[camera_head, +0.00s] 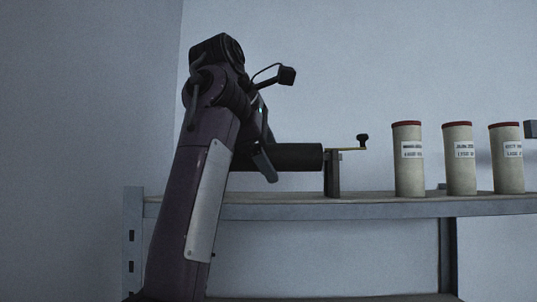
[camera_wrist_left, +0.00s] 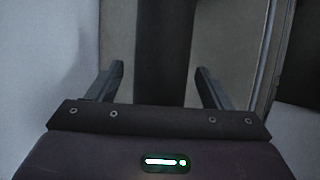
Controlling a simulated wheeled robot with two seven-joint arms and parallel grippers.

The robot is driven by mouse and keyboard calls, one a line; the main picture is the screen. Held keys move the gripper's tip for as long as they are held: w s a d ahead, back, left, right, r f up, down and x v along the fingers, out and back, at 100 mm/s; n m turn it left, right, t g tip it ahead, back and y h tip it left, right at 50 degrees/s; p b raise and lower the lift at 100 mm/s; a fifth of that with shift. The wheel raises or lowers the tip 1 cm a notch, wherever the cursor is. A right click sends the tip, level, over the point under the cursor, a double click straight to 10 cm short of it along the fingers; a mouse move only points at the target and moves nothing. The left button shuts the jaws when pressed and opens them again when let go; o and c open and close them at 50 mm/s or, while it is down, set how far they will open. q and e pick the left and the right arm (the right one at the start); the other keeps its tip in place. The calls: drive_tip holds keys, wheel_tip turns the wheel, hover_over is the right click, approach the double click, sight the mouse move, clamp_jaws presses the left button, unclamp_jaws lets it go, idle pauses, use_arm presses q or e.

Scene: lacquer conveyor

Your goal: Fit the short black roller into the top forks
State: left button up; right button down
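A black roller (camera_head: 297,157) lies level above the shelf in the head view. Its right end meets a dark upright fork (camera_head: 332,175) with a crank handle (camera_head: 350,149). Its left end is hidden behind my left arm, as is any fork there. My left gripper (camera_head: 264,165) is at the roller, with one finger in front of it. In the left wrist view the fingers (camera_wrist_left: 161,75) stand apart. The dark roller (camera_wrist_left: 164,45) shows between them, with a gap on each side. I cannot tell how deep it sits between them. My right gripper is not in view.
A grey metal shelf (camera_head: 390,208) runs across the head view. Several pale canisters with red tops stand on it to the right, the nearest canister (camera_head: 408,165) close to the crank. A grey piece (camera_head: 531,129) is cut off at the right edge. A wall is behind.

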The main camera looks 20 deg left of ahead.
use_arm(q)
drive_tip(key=shift+s+a+r+b, duration=0.1)
drive_tip(key=shift+s+r+b, duration=0.15)
drive_tip(key=shift+b, duration=0.45)
drive_tip(key=b+v, duration=0.1)
drive_tip(key=v, duration=0.6)
drive_tip(key=shift+b, duration=0.3)
